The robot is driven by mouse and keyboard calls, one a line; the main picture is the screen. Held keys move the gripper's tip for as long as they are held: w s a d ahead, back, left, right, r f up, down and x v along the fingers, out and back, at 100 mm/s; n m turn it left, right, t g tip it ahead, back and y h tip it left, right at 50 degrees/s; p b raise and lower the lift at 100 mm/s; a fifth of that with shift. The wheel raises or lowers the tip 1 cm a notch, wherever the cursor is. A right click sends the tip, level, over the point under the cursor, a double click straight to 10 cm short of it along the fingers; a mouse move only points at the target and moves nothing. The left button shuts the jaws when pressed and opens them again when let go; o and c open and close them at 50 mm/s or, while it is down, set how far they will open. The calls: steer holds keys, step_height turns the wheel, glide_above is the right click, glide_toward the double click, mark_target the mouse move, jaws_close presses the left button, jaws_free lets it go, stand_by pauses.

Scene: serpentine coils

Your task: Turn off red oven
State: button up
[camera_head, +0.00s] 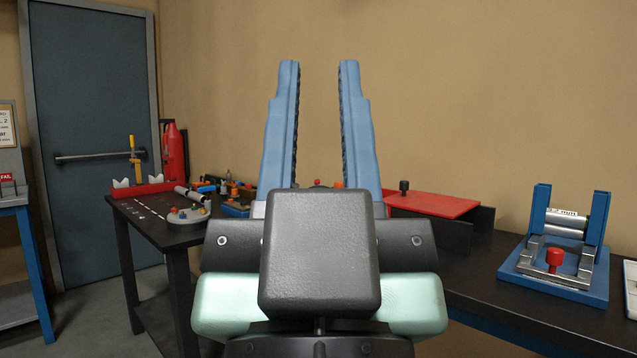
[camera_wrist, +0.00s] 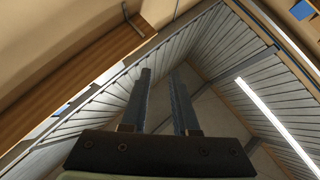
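My gripper (camera_head: 319,66) points upward in the middle of the head view, its two blue fingers apart with nothing between them. It also shows in the wrist view (camera_wrist: 162,74), aimed at the ceiling. I cannot make out a thing that is clearly a red oven. A flat red panel (camera_head: 435,204) with a small black knob (camera_head: 404,186) lies on the dark bench behind and right of my gripper. My gripper and wrist hide part of the bench around it.
A dark table (camera_head: 140,222) at left holds a round grey base (camera_head: 188,215) and several small parts. A blue roller device (camera_head: 560,250) with a red knob stands on the right bench. A red fire extinguisher (camera_head: 174,150) stands near the grey door (camera_head: 95,100). Floor shows at lower left.

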step_height(320, 180, up, 2)
steer(key=shift+r+p, duration=0.25)
steer(key=shift+p, duration=0.85)
jaws_close()
step_height(320, 180, up, 25)
steer(key=p, duration=2.5)
